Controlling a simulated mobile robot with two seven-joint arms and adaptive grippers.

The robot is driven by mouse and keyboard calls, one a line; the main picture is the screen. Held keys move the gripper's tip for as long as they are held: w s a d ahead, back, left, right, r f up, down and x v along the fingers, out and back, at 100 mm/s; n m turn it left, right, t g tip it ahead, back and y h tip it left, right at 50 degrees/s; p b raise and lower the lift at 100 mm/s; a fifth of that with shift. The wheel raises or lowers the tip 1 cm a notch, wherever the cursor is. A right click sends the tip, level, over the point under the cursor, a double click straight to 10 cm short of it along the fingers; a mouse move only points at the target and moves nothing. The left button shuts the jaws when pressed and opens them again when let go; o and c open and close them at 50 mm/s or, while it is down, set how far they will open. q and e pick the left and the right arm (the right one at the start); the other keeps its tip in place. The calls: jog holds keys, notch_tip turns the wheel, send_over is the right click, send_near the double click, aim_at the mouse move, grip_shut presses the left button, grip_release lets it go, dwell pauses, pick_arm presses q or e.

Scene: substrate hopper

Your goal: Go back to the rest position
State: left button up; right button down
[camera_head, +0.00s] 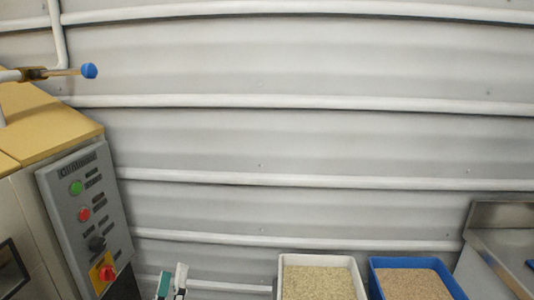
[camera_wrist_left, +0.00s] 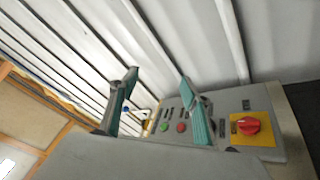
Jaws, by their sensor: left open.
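My left gripper (camera_head: 172,278) shows only as two fingertips at the bottom edge of the head view, left of the white tray. In the left wrist view, the green-and-grey fingers of my left gripper (camera_wrist_left: 159,80) stand apart with nothing between them. My right gripper is not in view.
A white tray (camera_head: 280,262) and a blue tray (camera_head: 374,266), both with grainy material, stand at the bottom of the head view. A metal hopper (camera_head: 500,213) is at the right. The corrugated wall (camera_head: 300,140) fills the back.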

pick_arm(q)
jog(key=s+d+f+m+g+h+p, duration=0.1)
jog(key=s+f+m+g+p, duration=0.3)
jog(key=s+f, duration=0.7)
jog(key=s+f+m+g+h+p, duration=0.2)
jog(key=s+f+m+g, duration=0.6)
jog(key=s, duration=0.7)
notch_tip(320, 180, down, 3)
jog(key=shift+s+d+f+m+g+p, duration=0.1)
jog(key=shift+s+d+m+g+p, duration=0.3)
jog(key=shift+m+p, duration=0.6)
jog(key=c, duration=0.4)
jog(key=shift+a, duration=0.15)
jog(key=shift+c, duration=0.8)
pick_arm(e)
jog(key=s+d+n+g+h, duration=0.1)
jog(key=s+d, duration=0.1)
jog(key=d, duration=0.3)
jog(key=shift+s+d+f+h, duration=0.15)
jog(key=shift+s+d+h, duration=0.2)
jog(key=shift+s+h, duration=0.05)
